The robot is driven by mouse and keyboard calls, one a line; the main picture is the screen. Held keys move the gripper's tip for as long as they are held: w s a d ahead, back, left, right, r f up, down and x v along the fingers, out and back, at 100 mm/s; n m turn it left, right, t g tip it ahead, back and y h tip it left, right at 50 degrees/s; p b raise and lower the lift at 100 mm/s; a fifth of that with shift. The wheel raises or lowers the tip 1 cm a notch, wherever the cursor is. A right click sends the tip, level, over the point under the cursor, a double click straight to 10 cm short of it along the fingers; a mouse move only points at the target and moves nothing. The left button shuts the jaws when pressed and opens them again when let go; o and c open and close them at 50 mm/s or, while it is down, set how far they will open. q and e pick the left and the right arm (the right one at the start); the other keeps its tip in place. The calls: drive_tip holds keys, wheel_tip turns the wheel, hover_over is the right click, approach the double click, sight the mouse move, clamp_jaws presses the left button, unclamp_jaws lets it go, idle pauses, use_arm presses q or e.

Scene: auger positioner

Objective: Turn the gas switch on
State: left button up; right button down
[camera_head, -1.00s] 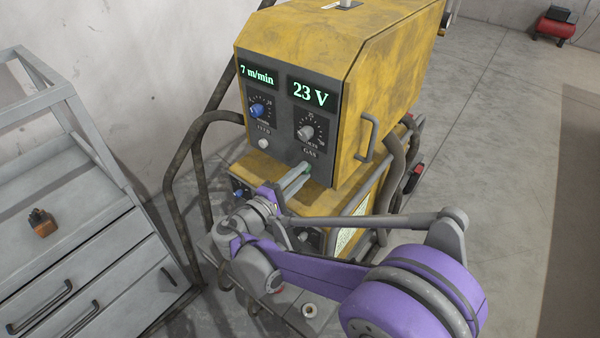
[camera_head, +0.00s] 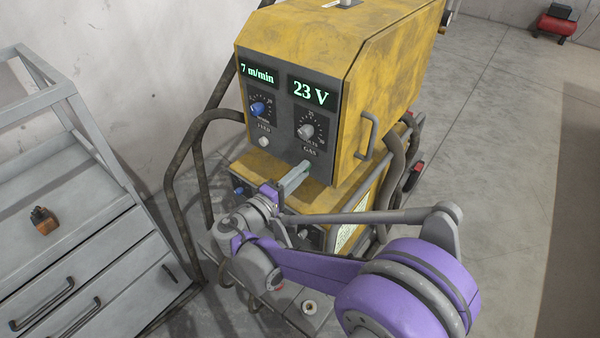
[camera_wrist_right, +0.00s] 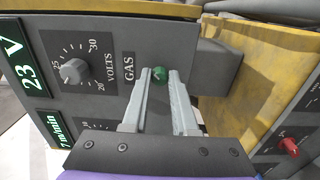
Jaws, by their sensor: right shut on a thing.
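The yellow welding machine (camera_head: 385,75) stands at the centre of the head view, with a dark front panel. The gas switch (camera_wrist_right: 160,76) is a small round green knob beside the word GAS. My right gripper (camera_wrist_right: 161,80) has its two grey fingers around the switch and is shut on it. In the head view the right gripper (camera_head: 302,171) reaches the panel's lower right, just below the GAS label, and its fingers largely hide the switch there. My left gripper is not in view.
The volts knob (camera_wrist_right: 74,71) sits close to the gripper, and a blue feed knob (camera_head: 257,109) is further left. A side handle (camera_head: 368,136) projects at right. A grey drawer cabinet (camera_head: 75,235) with a small orange object (camera_head: 43,220) stands at left.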

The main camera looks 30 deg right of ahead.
drive_tip(key=c, duration=0.7)
unclamp_jaws()
drive_tip(key=v, duration=1.1)
drive_tip(key=shift+d, duration=0.1)
